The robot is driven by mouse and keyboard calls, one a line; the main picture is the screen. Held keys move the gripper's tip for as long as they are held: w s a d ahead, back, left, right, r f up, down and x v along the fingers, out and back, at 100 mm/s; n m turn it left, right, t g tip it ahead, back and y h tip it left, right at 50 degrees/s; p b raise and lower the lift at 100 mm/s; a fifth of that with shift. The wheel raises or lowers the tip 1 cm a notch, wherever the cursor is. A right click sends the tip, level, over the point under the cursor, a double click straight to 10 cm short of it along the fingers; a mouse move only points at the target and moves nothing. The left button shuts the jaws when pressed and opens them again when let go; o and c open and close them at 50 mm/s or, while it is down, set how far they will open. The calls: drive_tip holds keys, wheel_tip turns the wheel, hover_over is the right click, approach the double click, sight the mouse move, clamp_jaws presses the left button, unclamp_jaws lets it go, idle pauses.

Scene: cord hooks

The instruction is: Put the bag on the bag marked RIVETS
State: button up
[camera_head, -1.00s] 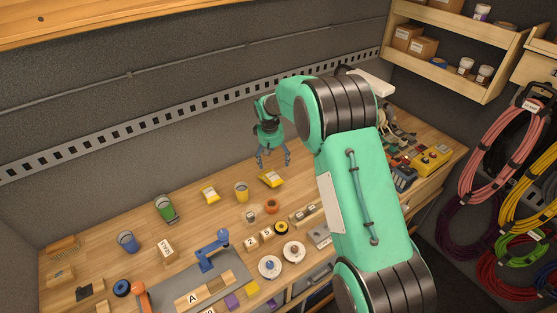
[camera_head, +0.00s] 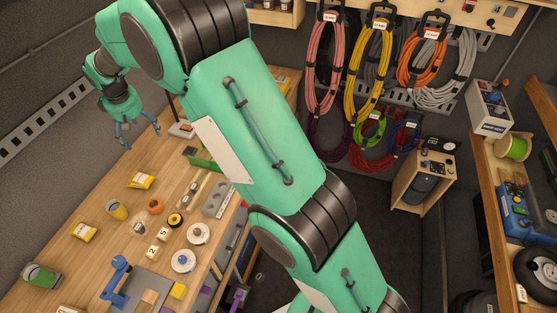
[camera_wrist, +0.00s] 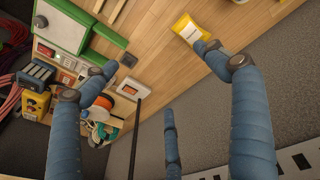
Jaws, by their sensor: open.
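Two small yellow bags with pale labels lie on the wooden workbench. One bag (camera_head: 141,180) is nearest my gripper, and the other bag (camera_head: 83,231) lies farther left and nearer the camera. The label words are too small to read, so I cannot tell which is marked RIVETS. My gripper (camera_head: 141,140) is open and empty, held above the bench beyond the nearer bag. In the wrist view, my blue fingers (camera_wrist: 155,58) are spread wide, and one yellow bag (camera_wrist: 187,29) shows at the top, close to the right fingertip in the picture.
A green box (camera_wrist: 62,24) is at upper left in the wrist view. Coiled cords (camera_head: 368,70) hang on the back wall.

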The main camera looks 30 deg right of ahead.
drive_tip(key=s+d+r+m+t, duration=0.1)
drive_tip(key=s+d+r+m, duration=0.3)
drive_tip(key=s+d+r, duration=1.75)
drive_tip(key=s+d+m, duration=0.1)
drive_tip(key=s+d, duration=0.2)
drive_tip(key=s, duration=0.6)
drive_tip(key=s+d+m+t, duration=0.1)
drive_tip(key=s+d, duration=0.3)
drive_tip(key=s, duration=0.6)
drive_tip(key=s+d+m+t, duration=0.1)
drive_tip(key=s+d, duration=0.2)
drive_tip(key=s, duration=0.6)
drive_tip(key=shift+s+d+f+m, duration=0.15)
drive_tip(key=shift+s+f+m, duration=0.15)
drive_tip(key=shift+f, duration=0.15)
drive_tip(key=shift+f, duration=0.15)
wheel_tip(320, 180, down, 15)
drive_tip(key=b, duration=1.5)
drive_tip(key=shift+f+b, duration=0.15)
drive_tip(key=shift+b, duration=0.2)
